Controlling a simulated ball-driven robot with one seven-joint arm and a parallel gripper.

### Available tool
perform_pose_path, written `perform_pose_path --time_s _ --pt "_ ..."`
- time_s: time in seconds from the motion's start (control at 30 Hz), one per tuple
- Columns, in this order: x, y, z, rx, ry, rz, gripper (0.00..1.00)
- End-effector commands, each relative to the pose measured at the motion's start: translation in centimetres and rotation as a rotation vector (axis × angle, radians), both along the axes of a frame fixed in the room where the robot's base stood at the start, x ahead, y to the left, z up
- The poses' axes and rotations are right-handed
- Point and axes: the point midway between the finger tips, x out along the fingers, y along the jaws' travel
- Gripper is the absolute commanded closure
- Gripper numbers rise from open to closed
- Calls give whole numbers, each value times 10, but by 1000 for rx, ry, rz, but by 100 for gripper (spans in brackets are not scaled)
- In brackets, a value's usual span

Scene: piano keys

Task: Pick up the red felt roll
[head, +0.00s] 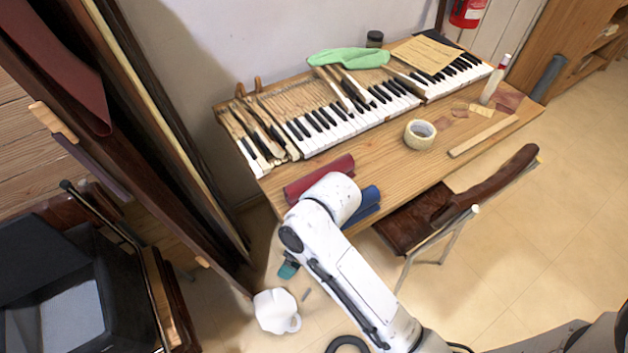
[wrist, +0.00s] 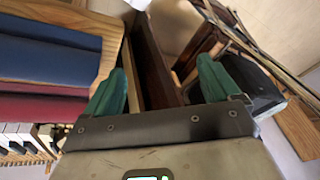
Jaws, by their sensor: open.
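The red felt roll (head: 318,178) lies on the front left of the wooden table in the head view, partly hidden behind my arm. In the wrist view the red felt roll (wrist: 42,108) shows at the left edge, outside my fingers. A blue roll (head: 366,203) lies beside it, nearer the table's front edge, and it also shows in the wrist view (wrist: 45,55). My gripper (wrist: 163,86) is open with green fingertips and nothing between them. In the head view a green fingertip (head: 288,270) shows below and left of the table, apart from the red roll.
Piano keys (head: 340,122) run along the back of the table (head: 385,150). A tape roll (head: 420,134), a wooden strip (head: 483,136) and a bottle (head: 495,80) are to the right. A brown chair (head: 485,187) stands in front. Tall dark panels stand at left.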

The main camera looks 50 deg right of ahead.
Motion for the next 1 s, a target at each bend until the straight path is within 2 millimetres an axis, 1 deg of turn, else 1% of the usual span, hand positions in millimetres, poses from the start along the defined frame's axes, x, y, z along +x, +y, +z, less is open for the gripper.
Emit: perform_pose_path --time_s 0.03,0.17,0.27,0.3,0.37,0.4,0.47,0.5,0.57,0.6,0.63,0.7,0.8,0.9,1.0 --pt "13 -1 4 2 -20 29 11" --pt "49 -2 17 -1 -73 142 11" --pt "83 -11 31 -27 -121 264 11" --pt "96 -19 37 -46 -138 322 11" --pt "114 -32 45 -78 -155 411 11" --pt "124 -43 50 -103 -160 469 11" --pt "135 -63 56 -143 -158 554 11" --pt "141 -78 59 -172 -150 609 11" --pt "146 -103 62 -212 -127 688 11" --pt "146 -122 63 -239 -106 736 11" --pt "146 -135 63 -257 -87 769 11" --pt "141 -166 62 -288 -40 837 11" --pt "131 -203 61 -315 23 906 11" --pt "122 -226 60 -327 68 949 11" --pt "117 -237 57 -329 90 969 11"
